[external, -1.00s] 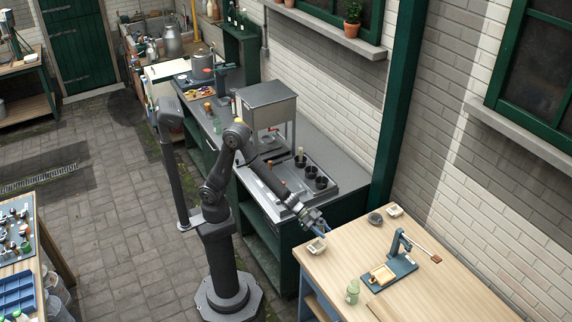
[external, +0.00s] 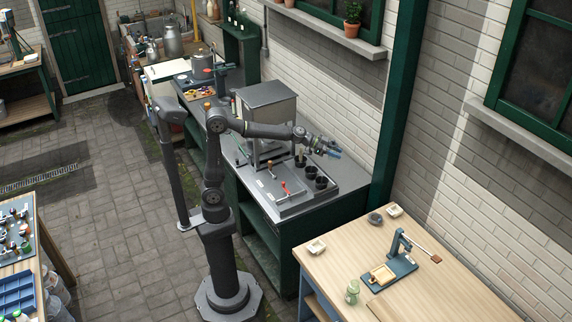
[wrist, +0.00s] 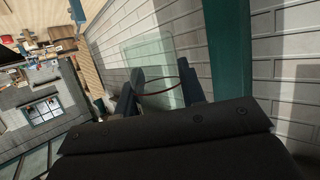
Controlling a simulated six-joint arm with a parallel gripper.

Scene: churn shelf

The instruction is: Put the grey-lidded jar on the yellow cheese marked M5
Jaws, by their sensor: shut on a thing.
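My gripper (external: 335,154) is above the dark cups on the grey counter, with its blue fingers pointing right. In the wrist view my gripper (wrist: 158,88) is shut on a clear, pale green glass thing (wrist: 160,60) with a thin brown line across it. It may be the jar; I cannot make out a grey lid. A pale yellow block (external: 383,274) sits on the blue press on the wooden table. No M5 mark is legible, so I cannot tell which thing is the cheese.
Black cups (external: 321,182) are set in the counter's steel top, beside a metal box on legs (external: 268,108). The wooden table (external: 450,295) holds a blue press (external: 402,262), a green jar (external: 352,292) and small white dishes (external: 316,246). The brick wall stands behind.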

